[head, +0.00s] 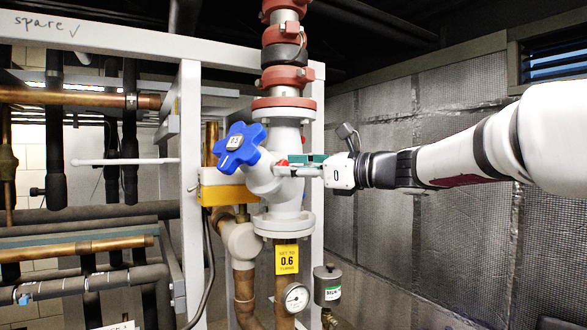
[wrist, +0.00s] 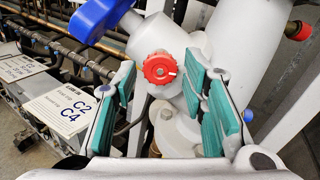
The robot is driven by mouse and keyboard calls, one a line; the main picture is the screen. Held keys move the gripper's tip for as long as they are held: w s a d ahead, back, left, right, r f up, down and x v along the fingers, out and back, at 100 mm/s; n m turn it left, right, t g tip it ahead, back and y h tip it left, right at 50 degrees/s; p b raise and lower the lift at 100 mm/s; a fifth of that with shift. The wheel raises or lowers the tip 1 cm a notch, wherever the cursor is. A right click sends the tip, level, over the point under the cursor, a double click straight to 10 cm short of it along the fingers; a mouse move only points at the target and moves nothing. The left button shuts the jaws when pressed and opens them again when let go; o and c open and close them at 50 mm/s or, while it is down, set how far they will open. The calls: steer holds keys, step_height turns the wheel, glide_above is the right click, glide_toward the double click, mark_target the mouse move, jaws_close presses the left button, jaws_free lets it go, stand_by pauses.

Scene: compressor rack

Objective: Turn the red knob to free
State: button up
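The red knob (wrist: 160,67) is small and round with a scalloped rim and a pale mark on its face. It sits on the white valve body (wrist: 235,50), and in the head view only a bit of the red knob (head: 282,162) shows beside my gripper. My gripper (wrist: 163,84) is open, with teal pads on its fingers. In the wrist view the knob appears between the fingertips, with a visible gap on each side; I cannot tell how deep it is between them. In the head view my gripper (head: 303,165) comes from the right, close to the valve.
A blue star handwheel (head: 238,147) sticks out left of the knob, above a yellow box (head: 225,188). A gauge (head: 295,297) and a grey canister (head: 327,285) are below. Copper and black pipes fill the left. White rack posts (head: 190,200) stand close by.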

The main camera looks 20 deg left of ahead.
jaws_close()
steer(key=shift+n, duration=0.3)
steer(key=n+b, duration=1.7)
steer(key=b, duration=0.3)
steer(key=shift+f+b, duration=0.1)
steer(key=shift+b, duration=0.3)
steer(key=shift+n, duration=0.3)
